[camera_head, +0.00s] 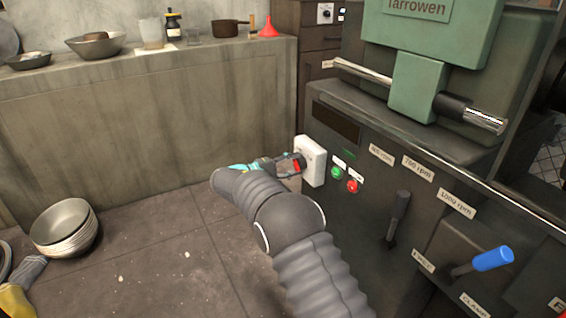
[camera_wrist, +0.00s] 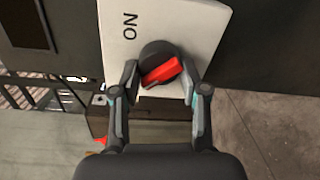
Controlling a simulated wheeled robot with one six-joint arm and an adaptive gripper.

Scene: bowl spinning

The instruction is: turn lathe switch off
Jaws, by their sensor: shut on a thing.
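The lathe switch is a black round knob with a red bar (camera_wrist: 163,74) on a white plate (camera_wrist: 185,25) marked ON, seen close up in the wrist view. In the head view the white switch plate (camera_head: 312,160) sits on the dark lathe front, and the red bar (camera_head: 299,163) shows beside it. My gripper (camera_wrist: 162,80) has one finger on each side of the knob and is shut on it. The red bar lies tilted in the wrist view. In the head view my gripper (camera_head: 285,166) reaches the knob from the left, and my arm hides part of the floor.
Green (camera_head: 337,173) and red (camera_head: 352,186) buttons sit just right of the switch plate. A black lever (camera_head: 397,215) and a blue-handled lever (camera_head: 490,259) stick out farther right. Stacked bowls (camera_head: 62,229) stand on the floor at left. A counter (camera_head: 150,120) runs along the back.

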